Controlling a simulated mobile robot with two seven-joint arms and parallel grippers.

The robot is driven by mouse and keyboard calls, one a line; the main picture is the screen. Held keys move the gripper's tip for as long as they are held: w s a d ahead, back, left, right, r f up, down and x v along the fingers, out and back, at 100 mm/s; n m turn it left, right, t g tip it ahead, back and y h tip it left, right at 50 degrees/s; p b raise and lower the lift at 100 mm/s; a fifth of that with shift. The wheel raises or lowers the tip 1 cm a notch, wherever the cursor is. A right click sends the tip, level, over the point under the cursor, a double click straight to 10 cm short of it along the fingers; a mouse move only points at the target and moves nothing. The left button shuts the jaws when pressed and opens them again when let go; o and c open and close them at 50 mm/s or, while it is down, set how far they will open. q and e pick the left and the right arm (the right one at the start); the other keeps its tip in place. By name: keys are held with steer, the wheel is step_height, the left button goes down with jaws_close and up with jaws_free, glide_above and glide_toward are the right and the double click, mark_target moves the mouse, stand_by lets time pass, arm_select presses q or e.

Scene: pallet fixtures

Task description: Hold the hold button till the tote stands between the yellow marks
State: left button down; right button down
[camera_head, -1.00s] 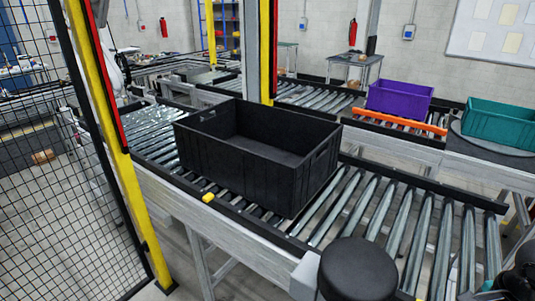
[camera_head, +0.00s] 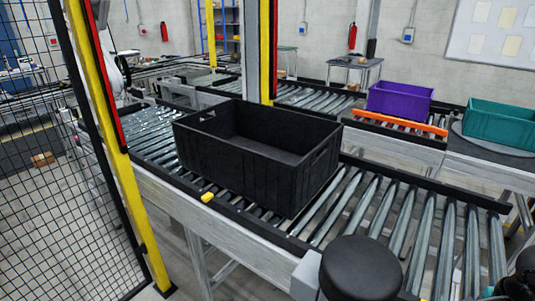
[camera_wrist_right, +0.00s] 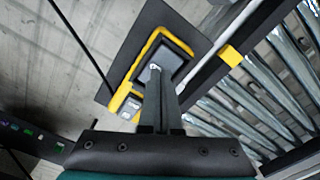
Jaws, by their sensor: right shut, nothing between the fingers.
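The black tote (camera_head: 245,165) stands upright and empty on the roller conveyor. A yellow mark (camera_head: 208,197) is on the near rail, beside the lower front edge of the tote. It seems to show in the right wrist view as a yellow block (camera_wrist_right: 231,55) on the rail. No second mark is clear; the tote hides part of the far rail. My right gripper (camera_wrist_right: 155,70) is shut and empty, its tip over a dark control box with a yellow border (camera_wrist_right: 128,84). The button is not distinguishable, and contact cannot be told. My left gripper is not in view.
Free rollers (camera_head: 400,225) lie to the right of the tote. A yellow post (camera_head: 118,165) and mesh fence (camera_head: 60,180) stand at left. A purple tote (camera_head: 399,100) and a teal tote (camera_head: 500,125) stand behind, with an orange bar (camera_head: 400,122) in front of the purple one.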

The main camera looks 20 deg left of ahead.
steer(key=shift+f+b, duration=0.65)
steer(key=shift+f, duration=0.1)
stand_by(2.5)
step_height(320, 180, up, 7)
steer(key=p, duration=0.4)
steer(key=shift+r, duration=0.1)
